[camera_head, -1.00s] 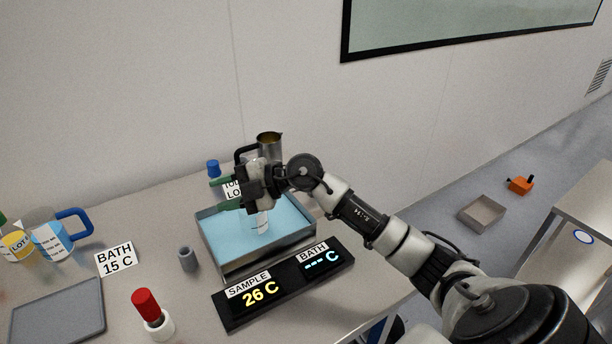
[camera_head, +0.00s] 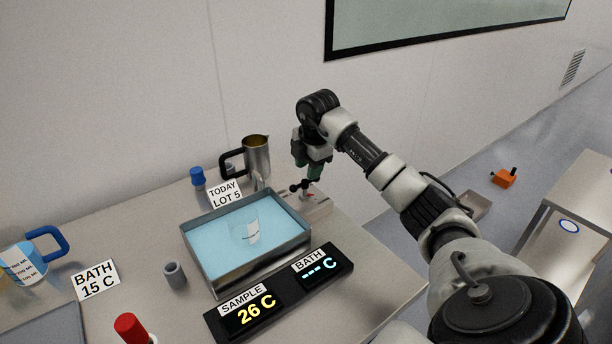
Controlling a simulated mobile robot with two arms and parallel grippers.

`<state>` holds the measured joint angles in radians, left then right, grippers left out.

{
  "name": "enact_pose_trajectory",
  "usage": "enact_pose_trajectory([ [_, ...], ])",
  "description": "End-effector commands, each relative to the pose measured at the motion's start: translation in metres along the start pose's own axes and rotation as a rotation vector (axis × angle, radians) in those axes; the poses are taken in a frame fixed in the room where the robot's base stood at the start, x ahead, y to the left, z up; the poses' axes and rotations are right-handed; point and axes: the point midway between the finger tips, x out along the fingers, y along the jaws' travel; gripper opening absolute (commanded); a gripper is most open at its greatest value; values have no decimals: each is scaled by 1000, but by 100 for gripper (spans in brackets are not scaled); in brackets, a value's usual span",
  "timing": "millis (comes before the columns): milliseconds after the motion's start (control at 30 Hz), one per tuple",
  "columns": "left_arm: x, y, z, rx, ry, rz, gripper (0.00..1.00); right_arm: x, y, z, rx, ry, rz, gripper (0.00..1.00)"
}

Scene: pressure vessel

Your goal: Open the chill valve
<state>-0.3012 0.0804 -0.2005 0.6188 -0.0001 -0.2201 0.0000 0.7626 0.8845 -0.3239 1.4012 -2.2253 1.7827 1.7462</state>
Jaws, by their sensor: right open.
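A small pale block (camera_head: 318,209) with a black knobbed handle (camera_head: 296,188) on top and a small red mark stands at the right of the bath tray; it looks like the chill valve. My right gripper (camera_head: 309,174) points down just above this handle, with green fingers. It is open. The arm and fingers partly hide the valve, and I cannot tell whether a finger touches the handle. The bath tray (camera_head: 204,267) holds light blue liquid and a clear beaker (camera_head: 245,230). The display (camera_head: 279,293) reads SAMPLE 26 C and BATH --- C. My left gripper is not in view.
A metal jug (camera_head: 257,158) with a black handle and a blue-capped bottle (camera_head: 198,178) stand behind the tray, by a TODAY LOT 5 card (camera_head: 225,193). A grey cup (camera_head: 175,275) and a BATH 15 C card (camera_head: 96,280) are at left. The table's front right is clear.

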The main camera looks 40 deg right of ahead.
Motion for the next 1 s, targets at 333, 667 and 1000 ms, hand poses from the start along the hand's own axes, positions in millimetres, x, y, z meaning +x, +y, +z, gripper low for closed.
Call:
enact_pose_trajectory([
  [333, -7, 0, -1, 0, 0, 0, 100, 40, 0, -1, -1, 2, 1, 40],
  [667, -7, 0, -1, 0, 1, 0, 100, 43, 0, 0, -1, 1, 2, 36],
  [1000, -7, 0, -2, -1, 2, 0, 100, 42, 0, 0, -2, 1, 1, 0],
])
